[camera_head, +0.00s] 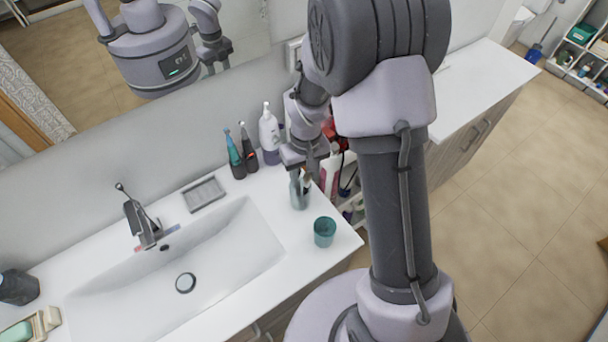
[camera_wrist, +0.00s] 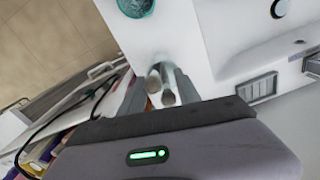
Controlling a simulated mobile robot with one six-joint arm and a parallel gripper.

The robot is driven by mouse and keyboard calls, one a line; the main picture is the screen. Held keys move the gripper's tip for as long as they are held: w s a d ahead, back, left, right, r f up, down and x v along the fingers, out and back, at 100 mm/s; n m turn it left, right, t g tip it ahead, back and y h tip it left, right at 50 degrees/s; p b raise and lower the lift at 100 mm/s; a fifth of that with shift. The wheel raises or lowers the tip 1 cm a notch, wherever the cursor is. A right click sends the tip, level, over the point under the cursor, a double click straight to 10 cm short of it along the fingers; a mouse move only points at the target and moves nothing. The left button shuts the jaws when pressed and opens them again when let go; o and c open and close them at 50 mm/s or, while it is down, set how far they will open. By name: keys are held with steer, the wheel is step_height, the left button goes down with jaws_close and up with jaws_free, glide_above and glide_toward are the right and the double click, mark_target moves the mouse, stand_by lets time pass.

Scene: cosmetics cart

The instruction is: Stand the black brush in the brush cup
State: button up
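My gripper (camera_head: 305,165) points down just above a pale translucent cup (camera_head: 299,194) near the right end of the counter. In the wrist view my gripper's two grey fingers (camera_wrist: 160,92) stand apart. Two slim round-ended pieces, one (camera_wrist: 153,80) and another (camera_wrist: 168,98), show between them; they look like brush ends. I cannot tell whether the fingers press on either, or which one is the black brush. A teal cup (camera_head: 324,231) stands in front of the pale cup, and it also shows at the top of the wrist view (camera_wrist: 135,4).
A white sink (camera_head: 185,250) with a faucet (camera_head: 140,222) and grey soap dish (camera_head: 204,194) lies left. Two dark-bodied toothbrush-like items (camera_head: 236,160) and a white pump bottle (camera_head: 268,138) stand behind. A cart with several items (camera_head: 345,170) is right of the counter.

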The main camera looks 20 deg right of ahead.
steer(key=s+r+m+t+p, duration=0.1)
steer(key=s+r, duration=0.1)
steer(key=r, duration=0.8)
steer(key=s+r+m+t+p, duration=0.1)
steer(key=s+r, duration=0.1)
steer(key=r, duration=0.9)
steer(key=s+a+r+m+t+y, duration=0.1)
steer(key=s+a+r+m+t, duration=0.1)
steer(key=s+r, duration=0.2)
steer(key=s+a+r+m+t, duration=0.1)
steer(key=s+a+r, duration=0.1)
steer(key=s, duration=0.9)
steer(key=shift+r+m+t+y, duration=0.4)
steer(key=shift+r, duration=0.45)
